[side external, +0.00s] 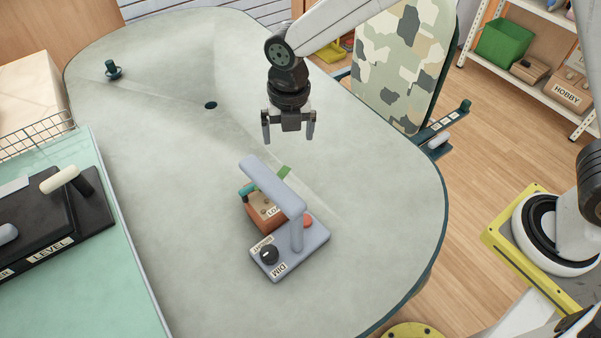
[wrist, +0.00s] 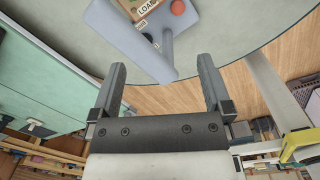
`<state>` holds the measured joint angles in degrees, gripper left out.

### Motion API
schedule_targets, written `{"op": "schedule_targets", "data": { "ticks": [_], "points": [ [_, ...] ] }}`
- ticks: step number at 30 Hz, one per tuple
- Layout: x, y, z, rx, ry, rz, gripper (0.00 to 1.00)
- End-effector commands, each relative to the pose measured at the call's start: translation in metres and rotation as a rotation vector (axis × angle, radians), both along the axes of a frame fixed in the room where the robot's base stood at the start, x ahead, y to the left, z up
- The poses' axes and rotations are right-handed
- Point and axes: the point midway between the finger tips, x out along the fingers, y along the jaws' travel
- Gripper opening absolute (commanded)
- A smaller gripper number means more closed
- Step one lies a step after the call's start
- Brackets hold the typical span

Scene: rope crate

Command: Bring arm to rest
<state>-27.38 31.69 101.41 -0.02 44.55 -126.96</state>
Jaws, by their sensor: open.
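My gripper (side external: 288,128) hangs above the grey-green table (side external: 165,120), fingers pointing down, in the side external view. Its two fingers are apart with nothing between them. In the wrist view my gripper (wrist: 162,85) also shows open and empty. Below it in the side external view stands a blue-grey lamp-like device (side external: 275,188) with a black knob, a red button and DIM and BRIGHT labels. A small orange-brown crate (side external: 262,216) sits under its arm, partly hidden by it. A label on the crate is only partly readable. The device also shows at the top of the wrist view (wrist: 130,40).
A black panel marked LEVEL (side external: 75,225) with a pale lever lies on the green surface at left. A small dark peg (side external: 112,70) stands at the table's far left. A camouflage chair back (side external: 400,65) is behind the gripper. The table's left middle is clear.

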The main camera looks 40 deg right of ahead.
Motion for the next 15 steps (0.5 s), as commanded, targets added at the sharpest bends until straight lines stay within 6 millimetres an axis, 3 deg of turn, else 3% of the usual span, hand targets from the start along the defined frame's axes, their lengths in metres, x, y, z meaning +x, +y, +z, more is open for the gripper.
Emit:
{"op": "schedule_targets", "data": {
  "ticks": [15],
  "points": [
    [-0.026, -0.089, 0.011, 0.075, -0.036, -0.91, 1.0]
  ]
}}
